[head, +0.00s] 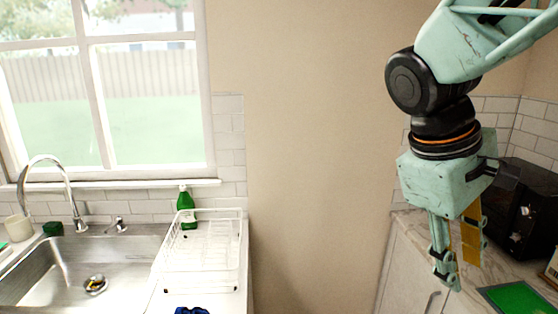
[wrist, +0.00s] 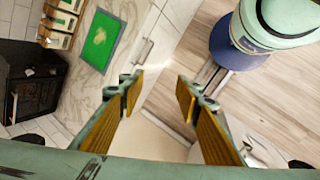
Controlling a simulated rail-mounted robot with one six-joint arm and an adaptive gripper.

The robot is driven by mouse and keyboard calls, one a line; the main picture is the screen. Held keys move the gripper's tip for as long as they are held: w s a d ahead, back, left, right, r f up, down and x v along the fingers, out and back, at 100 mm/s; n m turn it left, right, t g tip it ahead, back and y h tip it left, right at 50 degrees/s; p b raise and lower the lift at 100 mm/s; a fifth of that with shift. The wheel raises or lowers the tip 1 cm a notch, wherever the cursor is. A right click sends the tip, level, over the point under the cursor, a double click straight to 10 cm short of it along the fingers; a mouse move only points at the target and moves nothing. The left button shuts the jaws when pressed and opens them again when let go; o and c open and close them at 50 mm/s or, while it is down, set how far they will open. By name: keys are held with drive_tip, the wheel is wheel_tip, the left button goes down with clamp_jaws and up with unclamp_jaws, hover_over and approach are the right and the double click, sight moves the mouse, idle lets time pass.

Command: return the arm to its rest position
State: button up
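My arm (head: 430,110) hangs down from the upper right in the head view, in front of the beige wall and the right counter. My gripper (head: 457,270) points downward at its end. In the wrist view, the two fingers of my gripper (wrist: 158,90) with yellow-brown pads stand apart. Nothing is between them, so the gripper is open and empty. Below it in the wrist view are the counter edge and the floor.
A marble counter (head: 415,222) on the right holds a black microwave-like box (head: 525,205) and a green board (head: 518,298). On the left are a sink (head: 60,270), a white dish rack (head: 205,245) and a green bottle (head: 186,205). Wood floor (wrist: 275,95) shows below.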

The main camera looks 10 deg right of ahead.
drive_tip(key=s+a+m+t+y, duration=0.1)
drive_tip(key=s+a, duration=0.3)
drive_tip(key=a, duration=0.4)
drive_tip(key=s+a+m+t+y+b, duration=0.1)
drive_tip(key=s+a+m+t+y, duration=0.1)
drive_tip(key=a, duration=0.6)
drive_tip(key=s+t+y, duration=0.1)
drive_tip(key=s, duration=0.1)
drive_tip(key=shift+s+a+m+y, duration=0.15)
drive_tip(key=shift+s+m+y, duration=0.15)
drive_tip(key=shift+s, duration=0.1)
drive_tip(key=shift+c, duration=0.2)
